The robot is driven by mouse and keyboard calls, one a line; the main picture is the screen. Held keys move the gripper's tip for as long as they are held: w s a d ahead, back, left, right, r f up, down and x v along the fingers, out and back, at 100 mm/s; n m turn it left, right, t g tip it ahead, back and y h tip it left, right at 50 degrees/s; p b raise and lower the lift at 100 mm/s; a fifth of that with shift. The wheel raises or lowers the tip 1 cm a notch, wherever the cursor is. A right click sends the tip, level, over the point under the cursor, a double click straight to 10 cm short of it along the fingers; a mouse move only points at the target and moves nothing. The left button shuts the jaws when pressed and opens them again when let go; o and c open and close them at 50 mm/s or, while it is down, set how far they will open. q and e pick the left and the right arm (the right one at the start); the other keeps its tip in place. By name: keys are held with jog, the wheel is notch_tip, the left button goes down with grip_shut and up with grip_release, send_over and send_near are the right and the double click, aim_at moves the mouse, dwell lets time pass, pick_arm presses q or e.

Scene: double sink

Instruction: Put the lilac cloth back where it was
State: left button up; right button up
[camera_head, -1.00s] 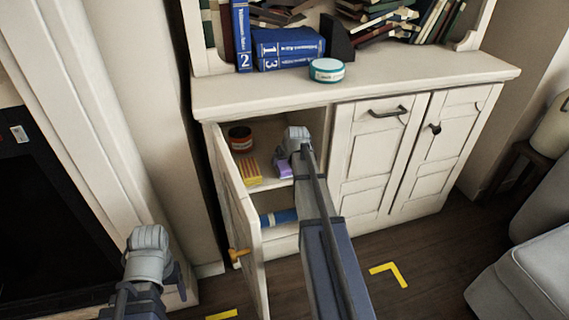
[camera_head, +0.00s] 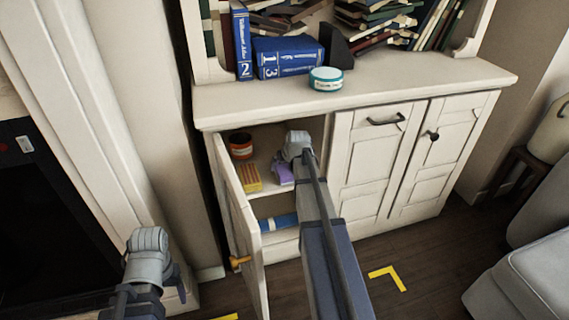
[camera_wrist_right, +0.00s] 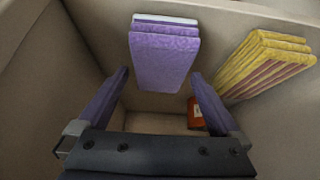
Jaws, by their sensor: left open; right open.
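The folded lilac cloth (camera_head: 284,175) lies on the upper shelf inside the open left compartment of the white cabinet (camera_head: 355,90). In the right wrist view the cloth (camera_wrist_right: 165,58) is a neat folded stack with a pale layer at its far edge. My right gripper (camera_head: 290,158) is open inside the compartment. In the wrist view its two fingers (camera_wrist_right: 158,85) are spread, with the cloth beyond the gap and apart from both fingertips. In the head view the gripper partly hides the cloth. My left gripper (camera_head: 147,250) is outside the cabinet at the lower left, facing away.
A folded yellow cloth (camera_head: 247,178) lies left of the lilac one, and an orange-banded jar (camera_head: 240,147) stands behind it. A blue item (camera_head: 278,222) lies on the lower level. The open door (camera_head: 240,225) stands left of my right arm. A teal-rimmed tin (camera_head: 326,79) is on top.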

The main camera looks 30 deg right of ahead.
jog(key=p+v, duration=0.7)
jog(key=v, duration=0.2)
jog(key=shift+s+r, duration=0.15)
jog(key=shift+r, duration=0.1)
jog(key=shift+a, duration=0.15)
